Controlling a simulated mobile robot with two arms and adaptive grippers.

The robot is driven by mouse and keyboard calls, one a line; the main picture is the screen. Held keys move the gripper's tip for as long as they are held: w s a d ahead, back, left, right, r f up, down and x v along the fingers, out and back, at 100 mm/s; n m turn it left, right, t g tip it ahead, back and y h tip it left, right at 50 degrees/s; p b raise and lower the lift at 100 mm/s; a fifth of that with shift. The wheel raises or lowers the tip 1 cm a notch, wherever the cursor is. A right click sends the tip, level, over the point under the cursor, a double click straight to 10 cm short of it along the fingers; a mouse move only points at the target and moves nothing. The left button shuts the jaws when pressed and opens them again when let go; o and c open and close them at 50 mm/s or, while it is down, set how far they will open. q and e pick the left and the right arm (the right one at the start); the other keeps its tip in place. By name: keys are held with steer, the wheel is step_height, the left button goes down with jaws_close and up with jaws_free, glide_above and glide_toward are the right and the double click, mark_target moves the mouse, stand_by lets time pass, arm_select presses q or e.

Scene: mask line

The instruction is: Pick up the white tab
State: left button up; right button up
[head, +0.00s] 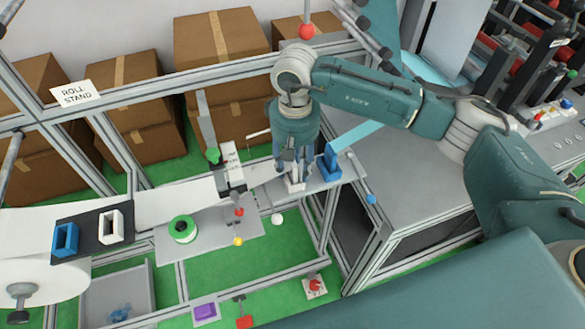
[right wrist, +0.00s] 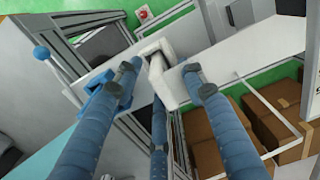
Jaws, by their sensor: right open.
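The white tab (head: 295,187) stands on a narrow grey shelf (head: 315,183) at the end of the line, directly below my right gripper (head: 293,165). In the right wrist view the white tab (right wrist: 170,82) has a block-like top and lies between the spread blue fingers of my right gripper (right wrist: 160,70). The fingers are open, and I see a gap on the sides of the tab. Part of it is hidden behind the fingers in the head view. My left gripper is not in view.
A blue piece (head: 331,163) stands close right of the white tab; it also shows in the right wrist view (right wrist: 97,102). A blue ball knob (head: 370,199) sits at the frame corner. Left are a green-and-white roll (head: 183,229) and a black plate with blue and white blocks (head: 90,232).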

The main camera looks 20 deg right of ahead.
mark_target(296, 163)
jaws_close()
steer(key=shift+r, duration=0.15)
steer(key=shift+w+r+b, duration=0.1)
steer(key=shift+r+b, duration=0.15)
steer(key=shift+b, duration=0.15)
steer(key=shift+s+r+b, duration=0.3)
steer(key=shift+r+b, duration=0.2)
steer(key=shift+r, duration=0.1)
steer(key=shift+s+r+b, duration=0.3)
steer(key=shift+r+b, duration=0.15)
steer(key=shift+r, duration=0.15)
steer(key=s+b, duration=0.5)
steer(key=s, duration=1.2)
steer(key=shift+d+r, duration=0.2)
steer(key=shift+d, duration=0.1)
